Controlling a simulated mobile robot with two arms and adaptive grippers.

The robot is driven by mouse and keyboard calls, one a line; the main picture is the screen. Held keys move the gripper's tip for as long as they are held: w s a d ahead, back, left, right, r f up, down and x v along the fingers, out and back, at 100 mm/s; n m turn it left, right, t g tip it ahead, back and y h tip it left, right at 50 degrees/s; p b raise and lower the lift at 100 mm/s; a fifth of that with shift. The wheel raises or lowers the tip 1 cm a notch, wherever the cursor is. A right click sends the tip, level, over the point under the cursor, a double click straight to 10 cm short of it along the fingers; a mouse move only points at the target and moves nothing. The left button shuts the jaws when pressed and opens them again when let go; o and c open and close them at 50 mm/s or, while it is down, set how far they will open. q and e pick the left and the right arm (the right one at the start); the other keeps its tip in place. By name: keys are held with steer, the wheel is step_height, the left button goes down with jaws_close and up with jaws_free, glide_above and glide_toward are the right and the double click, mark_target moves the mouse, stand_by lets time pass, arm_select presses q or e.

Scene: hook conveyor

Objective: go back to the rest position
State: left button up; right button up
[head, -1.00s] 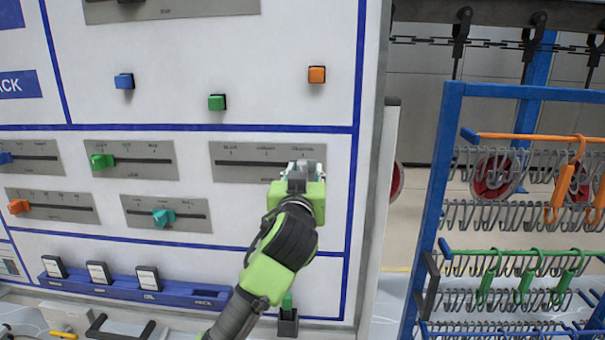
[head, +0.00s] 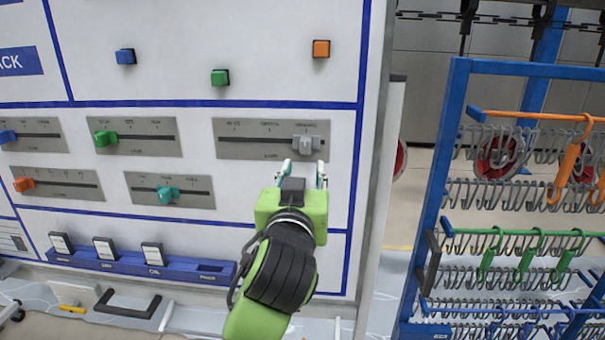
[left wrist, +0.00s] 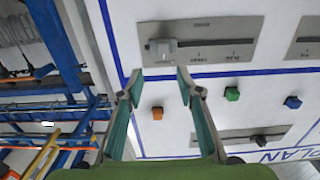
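My left gripper (head: 303,175) is in front of the white control panel (head: 190,240), just below a grey slider knob (head: 306,144). Its two fingers are spread apart with nothing between them. The grey knob sits near the right end of its slot. In the left wrist view the open fingers (left wrist: 158,85) point at the panel, and the grey knob (left wrist: 163,48) shows beyond them, apart from the fingertips. My right gripper is in neither view.
A blue rack (head: 440,190) with rows of metal hooks and orange and green hangers stands to the right of the panel. Other sliders, such as the teal one (head: 167,195), and a blue tray (head: 190,269) with several black-and-white blocks lie left of my arm.

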arm_select(q)
steer(key=shift+s, duration=0.35)
